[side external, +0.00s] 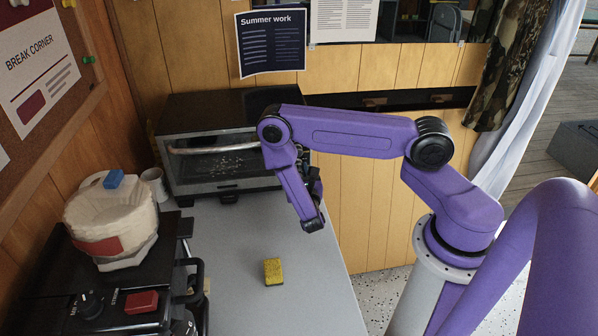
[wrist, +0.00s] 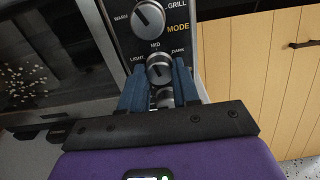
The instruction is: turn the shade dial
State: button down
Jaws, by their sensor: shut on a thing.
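The shade dial (wrist: 159,70) is a round dark knob with a light pointer line, marked LIGHT, MID and DARK, on the oven's dark control panel. It shows in the wrist view. The pointer appears to point roughly up, near MID. My gripper (wrist: 158,80) has its blue fingers on both sides of this dial and is shut on it. The mode dial (wrist: 149,18) sits above, marked WARM and GRILL. A further knob (wrist: 165,97) shows partly between the fingers, below. In the side view my arm hides the control panel of the toaster oven (side external: 225,180).
The oven stands at the back of a grey counter (side external: 235,235), its long door handle (side external: 215,148) across the front. A yellow sponge (side external: 273,271) lies on the open counter. A black appliance (side external: 75,300), a cream lumpy object (side external: 105,215) and a white mug (side external: 155,183) are at left.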

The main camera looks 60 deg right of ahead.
jog(key=shift+m, duration=1.4)
jog(key=c, duration=0.8)
grip_release()
jog(key=v, duration=1.7)
jog(key=shift+s+a+r, duration=0.1)
jog(key=shift+s+a, duration=0.05)
